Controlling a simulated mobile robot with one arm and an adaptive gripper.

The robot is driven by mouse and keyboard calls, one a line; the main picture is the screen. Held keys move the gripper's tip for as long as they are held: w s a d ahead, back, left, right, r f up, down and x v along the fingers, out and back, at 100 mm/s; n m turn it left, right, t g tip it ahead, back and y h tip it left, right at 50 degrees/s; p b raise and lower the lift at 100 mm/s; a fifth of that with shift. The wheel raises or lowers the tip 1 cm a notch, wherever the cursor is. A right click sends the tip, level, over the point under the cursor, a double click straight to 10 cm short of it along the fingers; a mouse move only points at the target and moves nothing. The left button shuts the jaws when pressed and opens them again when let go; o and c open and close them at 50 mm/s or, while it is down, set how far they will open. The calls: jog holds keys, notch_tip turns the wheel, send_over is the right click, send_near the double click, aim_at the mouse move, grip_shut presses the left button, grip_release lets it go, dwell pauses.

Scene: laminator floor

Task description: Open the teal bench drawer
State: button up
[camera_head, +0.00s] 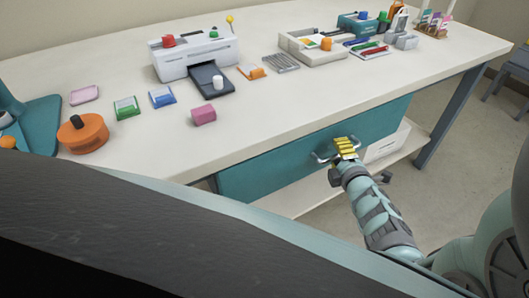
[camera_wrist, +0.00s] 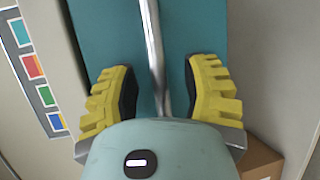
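The teal bench drawer (camera_head: 270,172) sits under the white benchtop, its front looking about flush below the bench edge. It fills the middle of the wrist view (camera_wrist: 195,28). Its silver bar handle (camera_head: 321,158) shows beside my gripper (camera_head: 346,146) in the head view. In the wrist view the handle (camera_wrist: 153,45) runs down between the two yellow fingers of my gripper (camera_wrist: 160,92). The fingers are spread, with a visible gap on each side of the bar. The lower end of the bar is hidden behind my gripper's body.
The white benchtop (camera_head: 260,115) holds a laminator (camera_head: 195,57), an orange tape dispenser (camera_head: 83,137), a pink block (camera_head: 204,115) and several small items. A lower shelf (camera_head: 300,195) carries a white box (camera_head: 387,146). A grey bench leg (camera_head: 450,120) stands at right. Open floor lies before the drawer.

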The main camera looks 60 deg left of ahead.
grip_shut()
jog(key=shift+d, duration=0.15)
dwell(0.4)
jog(key=s+d+b, duration=0.2)
jog(key=d, duration=2.6)
jog(key=shift+s+d, duration=0.15)
jog(key=shift+d, duration=0.25)
jog(key=shift+f, duration=0.15)
jog(key=shift+c, duration=0.2)
grip_release()
jog(key=shift+a, duration=0.1)
